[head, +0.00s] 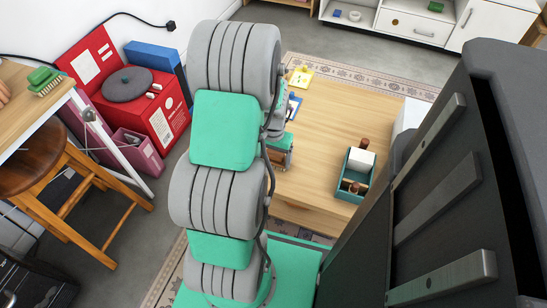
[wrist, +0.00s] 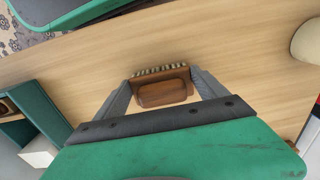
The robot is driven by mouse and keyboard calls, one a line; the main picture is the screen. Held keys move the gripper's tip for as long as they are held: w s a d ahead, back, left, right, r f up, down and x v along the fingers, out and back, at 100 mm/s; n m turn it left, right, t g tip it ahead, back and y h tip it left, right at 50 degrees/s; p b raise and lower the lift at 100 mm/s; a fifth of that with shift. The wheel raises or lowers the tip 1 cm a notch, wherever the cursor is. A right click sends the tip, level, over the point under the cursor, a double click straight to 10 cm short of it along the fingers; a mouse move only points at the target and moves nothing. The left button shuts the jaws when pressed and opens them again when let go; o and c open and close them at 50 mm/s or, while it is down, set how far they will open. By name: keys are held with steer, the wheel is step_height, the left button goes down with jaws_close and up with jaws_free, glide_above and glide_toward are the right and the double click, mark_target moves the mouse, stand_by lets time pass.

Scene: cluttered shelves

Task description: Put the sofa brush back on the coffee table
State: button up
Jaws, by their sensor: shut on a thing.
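The sofa brush (wrist: 163,90) is a brown wooden block with pale bristles along its far edge in the wrist view. My gripper (wrist: 163,84) is shut on it, one finger on each side. The coffee table (wrist: 250,50), light wood, lies behind the brush. In the head view the coffee table (head: 325,115) is at the centre right, and the brown brush (head: 271,174) shows over its left part, partly hidden by my arm. I cannot tell whether the brush touches the tabletop.
A teal box (head: 350,184) with items stands on the table's right part. A yellow item (head: 301,77) lies at its far left. A wooden stool (head: 35,165), a desk with a green brush (head: 45,79), and a red record player (head: 125,95) stand left. The table's middle is clear.

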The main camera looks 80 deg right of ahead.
mark_target(273, 156)
steer(key=o, duration=1.4)
steer(key=shift+f, duration=0.1)
step_height(273, 156, up, 12)
steer(key=p, duration=0.4)
steer(key=w+a+r+n, duration=0.4)
steer(key=w+a, duration=0.3)
steer(key=w, duration=0.3)
steer(key=w+a+r+n, duration=0.35)
steer(key=w+a, duration=0.35)
steer(key=w, duration=0.4)
steer(key=w+a+r+n, duration=0.1)
steer(key=a+n, duration=0.2)
steer(key=a, duration=0.5)
steer(key=w+a+r+n+t, duration=0.1)
steer(key=a+n, duration=0.3)
steer(key=a, duration=0.5)
steer(key=w+a+r+n+t, duration=0.1)
steer(key=a+n, duration=0.3)
steer(key=a, duration=0.5)
steer(key=shift+w+r+n, duration=0.15)
steer(key=shift+r+n, duration=0.1)
steer(key=shift+r, duration=0.15)
